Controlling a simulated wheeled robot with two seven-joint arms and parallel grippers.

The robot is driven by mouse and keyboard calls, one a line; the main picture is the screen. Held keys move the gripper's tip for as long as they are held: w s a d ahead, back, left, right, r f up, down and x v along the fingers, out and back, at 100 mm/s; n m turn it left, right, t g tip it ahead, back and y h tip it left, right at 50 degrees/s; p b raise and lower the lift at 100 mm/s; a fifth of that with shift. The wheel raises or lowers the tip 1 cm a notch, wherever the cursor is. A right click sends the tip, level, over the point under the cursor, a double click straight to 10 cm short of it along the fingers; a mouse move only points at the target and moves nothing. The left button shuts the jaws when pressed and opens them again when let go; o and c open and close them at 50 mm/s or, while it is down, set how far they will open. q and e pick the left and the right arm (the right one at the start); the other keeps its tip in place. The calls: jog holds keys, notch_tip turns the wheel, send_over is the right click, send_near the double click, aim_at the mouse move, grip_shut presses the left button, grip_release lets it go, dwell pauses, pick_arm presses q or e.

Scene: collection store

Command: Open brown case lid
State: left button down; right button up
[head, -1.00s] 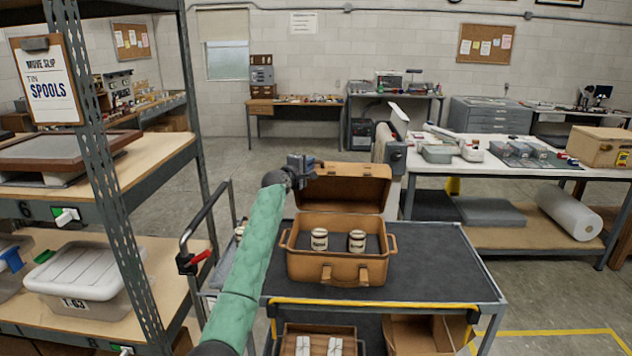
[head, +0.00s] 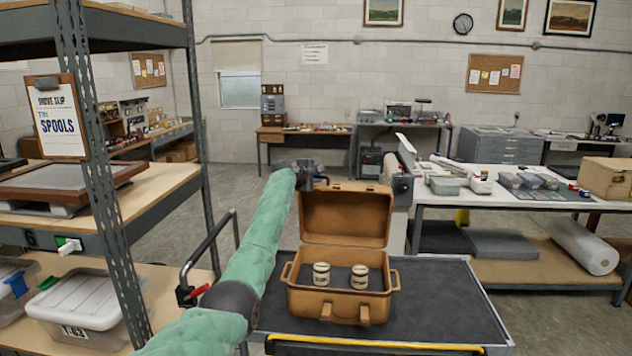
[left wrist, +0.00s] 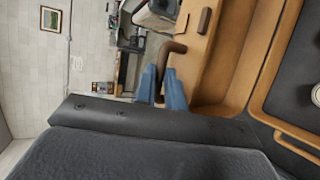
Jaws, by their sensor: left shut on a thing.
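The brown case (head: 340,305) stands on the dark top of a cart, its lid (head: 346,215) raised upright at the back and its inside open. Two cream tins with dark labels, a left one (head: 321,274) and a right one (head: 359,277), stand in its dark lining. My left gripper (head: 312,170) is at the lid's upper left edge. In the left wrist view its blue fingers (left wrist: 162,88) are shut on a dark brown bent handle (left wrist: 170,50) beside the lid. The exact contact is partly hidden. My right gripper is in neither view.
The cart (head: 450,300) has free top right of the case. A shelf rack (head: 95,195) with a lidded bin (head: 88,300) stands at left. A white-topped table (head: 470,200) with boxes stands behind right. Grey-and-white equipment (head: 402,183) is close to the lid's right side.

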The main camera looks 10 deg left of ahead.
pick_arm(q)
jog(key=shift+w+d+r, duration=0.1)
jog(key=shift+w+r, duration=0.15)
jog(key=shift+w, duration=0.25)
jog(key=shift+w+r, duration=0.2)
jog(key=shift+w, duration=0.25)
jog(key=shift+w+g, duration=0.3)
jog(key=shift+w, duration=0.4)
jog(key=c, duration=1.5)
grip_release()
jog(key=shift+s, duration=0.1)
jog(key=shift+f, duration=0.25)
jog(key=shift+s+a+r, duration=0.1)
jog(key=shift+s+a, duration=0.1)
jog(key=shift+s+a+r+b, duration=0.1)
jog(key=shift+s+r+b, duration=0.1)
jog(key=shift+b, duration=0.25)
jog(key=shift+b+v, duration=0.55)
jog(key=shift+v, duration=0.45)
jog(key=shift+r+b+v, duration=0.15)
jog(key=shift+b+v, duration=0.3)
jog(key=shift+v, duration=0.8)
jog(key=shift+r+b+v, duration=0.15)
jog(key=shift+b+v, duration=0.25)
jog(key=shift+v, duration=0.8)
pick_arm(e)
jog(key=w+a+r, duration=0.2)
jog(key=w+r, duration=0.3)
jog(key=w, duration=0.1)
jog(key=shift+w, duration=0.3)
